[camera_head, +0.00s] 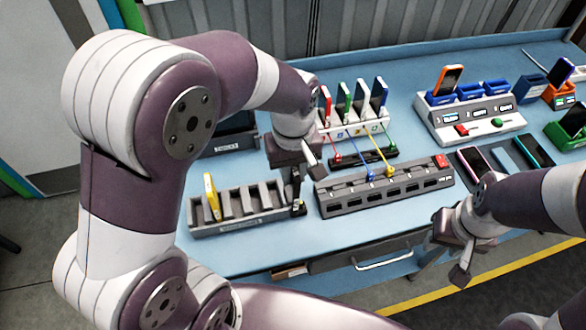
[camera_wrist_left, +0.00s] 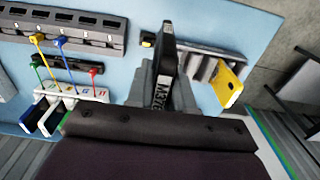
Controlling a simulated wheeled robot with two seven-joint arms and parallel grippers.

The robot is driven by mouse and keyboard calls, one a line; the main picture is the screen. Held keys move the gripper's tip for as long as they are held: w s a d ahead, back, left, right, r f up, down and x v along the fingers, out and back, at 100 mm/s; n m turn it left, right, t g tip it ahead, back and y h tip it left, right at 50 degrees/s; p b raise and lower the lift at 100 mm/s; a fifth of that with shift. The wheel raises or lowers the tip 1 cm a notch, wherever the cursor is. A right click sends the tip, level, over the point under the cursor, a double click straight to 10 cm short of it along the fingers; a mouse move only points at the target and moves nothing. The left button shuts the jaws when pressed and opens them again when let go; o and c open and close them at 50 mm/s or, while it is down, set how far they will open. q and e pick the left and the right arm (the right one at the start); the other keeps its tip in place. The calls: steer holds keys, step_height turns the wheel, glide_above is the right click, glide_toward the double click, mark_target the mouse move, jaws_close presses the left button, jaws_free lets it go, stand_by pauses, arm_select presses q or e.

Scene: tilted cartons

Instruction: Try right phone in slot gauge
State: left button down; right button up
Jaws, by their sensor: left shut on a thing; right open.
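My left gripper (camera_head: 298,182) is shut on a black slab (camera_wrist_left: 163,65) with white lettering, which looks like a phone. In the left wrist view the slab stands between the grey fingers. The slab is mostly hidden behind the gripper in the head view. It is at the right end of the grey slotted rack (camera_head: 240,222); I cannot tell whether it is seated there. A yellow phone (camera_head: 211,196) leans in the rack's left part and also shows in the left wrist view (camera_wrist_left: 228,83). My right gripper (camera_head: 457,245) is open and empty off the table's front edge. Which piece is the slot gauge is unclear.
A grey socket strip (camera_head: 385,190) lies right of the rack. Behind it, a white dock (camera_head: 342,130) holds several coloured upright slabs, with coloured cables. A white station (camera_head: 470,117) holds an orange phone (camera_head: 448,80). Flat phones (camera_head: 533,151) lie at the right. A drawer handle (camera_head: 382,261) juts below.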

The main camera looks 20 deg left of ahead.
arm_select(q)
steer(key=shift+r, duration=0.35)
step_height(320, 180, up, 5)
steer(key=p, duration=0.5)
steer(key=shift+r, duration=0.1)
